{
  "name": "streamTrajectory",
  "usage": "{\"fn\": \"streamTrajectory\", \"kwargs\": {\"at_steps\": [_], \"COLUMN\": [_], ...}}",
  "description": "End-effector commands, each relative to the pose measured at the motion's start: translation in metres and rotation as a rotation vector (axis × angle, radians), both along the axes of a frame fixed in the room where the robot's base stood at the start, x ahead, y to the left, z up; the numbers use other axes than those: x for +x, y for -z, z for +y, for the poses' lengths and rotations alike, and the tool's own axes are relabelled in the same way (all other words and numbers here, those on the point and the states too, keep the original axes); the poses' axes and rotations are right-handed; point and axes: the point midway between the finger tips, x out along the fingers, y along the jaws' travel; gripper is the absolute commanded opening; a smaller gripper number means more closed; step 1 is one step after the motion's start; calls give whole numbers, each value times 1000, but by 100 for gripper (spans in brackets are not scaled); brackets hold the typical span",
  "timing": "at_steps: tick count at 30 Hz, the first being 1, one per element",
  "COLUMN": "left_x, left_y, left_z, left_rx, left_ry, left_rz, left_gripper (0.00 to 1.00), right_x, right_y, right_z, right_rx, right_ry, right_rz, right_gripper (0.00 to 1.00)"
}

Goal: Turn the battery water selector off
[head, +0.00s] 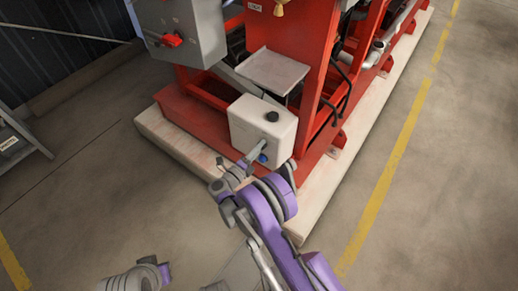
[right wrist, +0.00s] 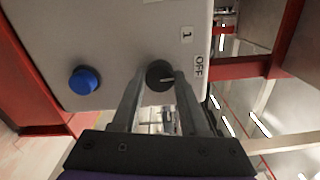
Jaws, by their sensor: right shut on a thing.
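The selector is a round black knob (right wrist: 160,75) with a light mark, on the face of a pale box (right wrist: 110,35). Labels "1" (right wrist: 187,35) and "OFF" (right wrist: 199,67) stand beside it. The mark lies nearly level in the right wrist view, on the side toward "OFF". My right gripper (right wrist: 160,84) is shut on the knob, one finger on each side. In the head view the box (head: 245,122) stands low on the red frame, with my right gripper (head: 257,150) at its front. The knob is hidden there. My left gripper's fingers do not show.
A blue button (right wrist: 84,80) is on the same face, apart from the fingers. A grey cabinet with a red handle (head: 172,40) stands behind left. The red frame rests on a pale plinth (head: 318,185). The concrete floor (head: 445,180) at right is clear.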

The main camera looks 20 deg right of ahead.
Motion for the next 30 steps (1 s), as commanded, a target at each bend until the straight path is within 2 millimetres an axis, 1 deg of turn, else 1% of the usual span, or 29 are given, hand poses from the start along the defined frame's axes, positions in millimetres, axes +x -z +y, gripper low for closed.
{"fn": "streamTrajectory", "kwargs": {"at_steps": [7,20,21,25,30], "left_x": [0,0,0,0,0], "left_y": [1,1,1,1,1], "left_z": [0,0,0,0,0], "left_rx": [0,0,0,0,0], "left_ry": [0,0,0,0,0], "left_rz": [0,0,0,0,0], "left_gripper": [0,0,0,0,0], "right_x": [1,1,1,1,0], "right_y": [0,-1,-1,0,0], "right_z": [2,2,2,1,1], "right_rx": [32,36,36,36,36], "right_ry": [-4,-5,-5,-3,-2], "right_rz": [-42,-48,-48,-48,-47], "right_gripper": [0,0,51,74,74]}}
